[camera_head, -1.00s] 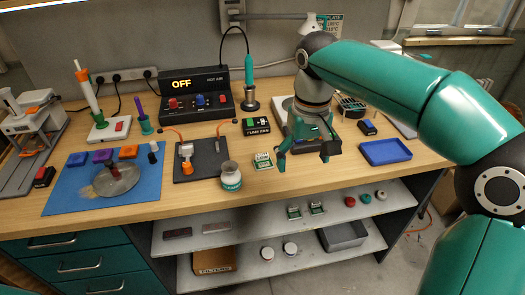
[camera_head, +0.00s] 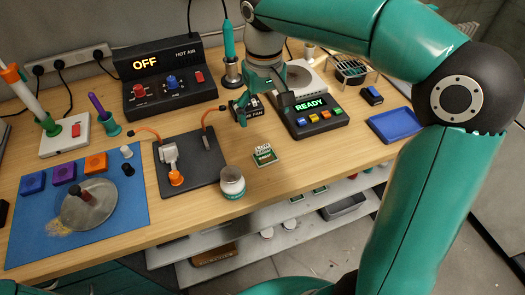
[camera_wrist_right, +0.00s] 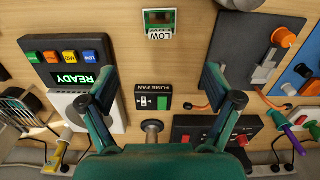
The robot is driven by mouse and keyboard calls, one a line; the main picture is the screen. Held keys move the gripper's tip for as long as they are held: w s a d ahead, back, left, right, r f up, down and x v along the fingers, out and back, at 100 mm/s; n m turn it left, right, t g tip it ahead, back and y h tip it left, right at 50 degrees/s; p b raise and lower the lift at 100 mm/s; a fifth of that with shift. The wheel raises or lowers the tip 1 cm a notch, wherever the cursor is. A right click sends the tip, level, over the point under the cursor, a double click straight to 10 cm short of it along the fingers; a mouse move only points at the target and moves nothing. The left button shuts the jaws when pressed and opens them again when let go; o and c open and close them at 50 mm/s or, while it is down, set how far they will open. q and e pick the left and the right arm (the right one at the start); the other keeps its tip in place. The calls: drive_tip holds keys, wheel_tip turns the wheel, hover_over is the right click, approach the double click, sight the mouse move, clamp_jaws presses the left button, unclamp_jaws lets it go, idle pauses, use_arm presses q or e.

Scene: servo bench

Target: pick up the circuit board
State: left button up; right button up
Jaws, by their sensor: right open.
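The circuit board (camera_head: 264,154) is a small green board with a pale part marked LOW. It lies flat on the wooden bench, right of the white jar, and shows in the right wrist view (camera_wrist_right: 159,22) at the top middle. My right gripper (camera_head: 264,106) is open and empty, behind the board and apart from it. In the right wrist view its fingers (camera_wrist_right: 158,77) are spread above the bench, with the black fume fan box (camera_wrist_right: 152,97) showing between them. My left gripper is not in view.
The white jar (camera_head: 232,182) stands left of the board. A black mat (camera_head: 205,165) with a tool lies farther left. The READY device (camera_head: 315,116) and blue tray (camera_head: 394,125) are to the right, the hot air station (camera_head: 168,85) behind. Bare wood surrounds the board.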

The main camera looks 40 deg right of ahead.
sight(263, 148)
wheel_tip(263, 148, down, 8)
drive_tip(key=shift+s+d+r, duration=0.1)
drive_tip(key=shift+f, duration=2.55)
drive_tip(key=c, duration=1)
drive_tip(key=shift+s+a, duration=0.1)
drive_tip(key=shift+a, duration=0.1)
drive_tip(key=c, duration=0.5)
